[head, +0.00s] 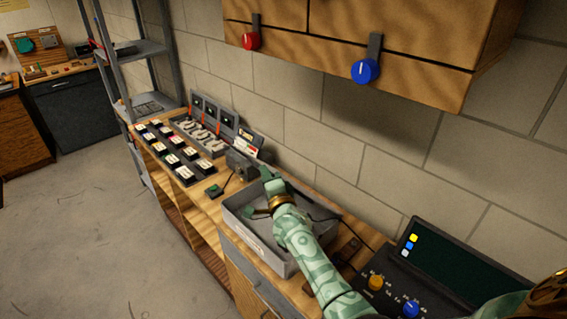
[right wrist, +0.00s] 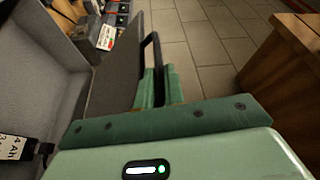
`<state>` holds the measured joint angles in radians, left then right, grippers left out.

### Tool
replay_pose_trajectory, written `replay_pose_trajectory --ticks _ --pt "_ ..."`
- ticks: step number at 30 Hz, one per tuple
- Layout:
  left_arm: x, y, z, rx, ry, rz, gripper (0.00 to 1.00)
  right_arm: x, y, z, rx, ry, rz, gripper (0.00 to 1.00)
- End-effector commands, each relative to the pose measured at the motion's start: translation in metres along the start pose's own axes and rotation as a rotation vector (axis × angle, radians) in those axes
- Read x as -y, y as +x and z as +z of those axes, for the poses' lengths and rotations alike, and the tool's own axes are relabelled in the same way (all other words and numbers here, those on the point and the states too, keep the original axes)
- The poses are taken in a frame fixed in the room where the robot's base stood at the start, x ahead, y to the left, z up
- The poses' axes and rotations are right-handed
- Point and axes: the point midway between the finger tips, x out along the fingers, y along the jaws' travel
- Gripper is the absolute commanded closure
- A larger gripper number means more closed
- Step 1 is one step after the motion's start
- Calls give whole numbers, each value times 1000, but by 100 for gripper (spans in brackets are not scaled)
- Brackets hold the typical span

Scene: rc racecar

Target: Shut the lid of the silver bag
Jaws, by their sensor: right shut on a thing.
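The silver bag (head: 235,231) is an open grey box on the wooden bench, with dark items inside. My right arm reaches across it. My right gripper (head: 268,178) is at the bag's far end, small and partly hidden by its own wrist. In the right wrist view, the bag's grey inner wall (right wrist: 45,70) fills the left. A dark grey panel, seemingly the lid (right wrist: 112,62), stands up beside it with a black handle (right wrist: 146,48). The green fingers of the right gripper (right wrist: 156,88) are shut around this handle. My left gripper is not in view.
Several labelled black boxes (head: 172,158) and a rack of grey parts (head: 205,138) stand left of the bag. A black console with knobs (head: 392,282) is to the right. A wooden cabinet (head: 400,82) hangs above. Floor (head: 90,230) is clear at left.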

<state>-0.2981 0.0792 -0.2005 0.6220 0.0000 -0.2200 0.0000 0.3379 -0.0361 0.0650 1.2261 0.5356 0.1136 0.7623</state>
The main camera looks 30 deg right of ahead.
Motion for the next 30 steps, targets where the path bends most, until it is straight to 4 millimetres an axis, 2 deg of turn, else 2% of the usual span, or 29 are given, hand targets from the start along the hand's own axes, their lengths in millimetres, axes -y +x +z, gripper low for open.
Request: replay_pose_trajectory --ticks 1,9,15,24,30 --pt "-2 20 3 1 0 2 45 -19 -6 14 2 -37 -17 100" --pt "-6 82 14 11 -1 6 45 -77 -28 68 3 -275 -114 100" --pt "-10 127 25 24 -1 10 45 -124 -40 97 3 -403 -166 100" --pt "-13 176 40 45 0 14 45 -182 -49 119 2 -400 -164 100" --pt "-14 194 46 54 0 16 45 -204 -51 123 2 -476 -195 100"
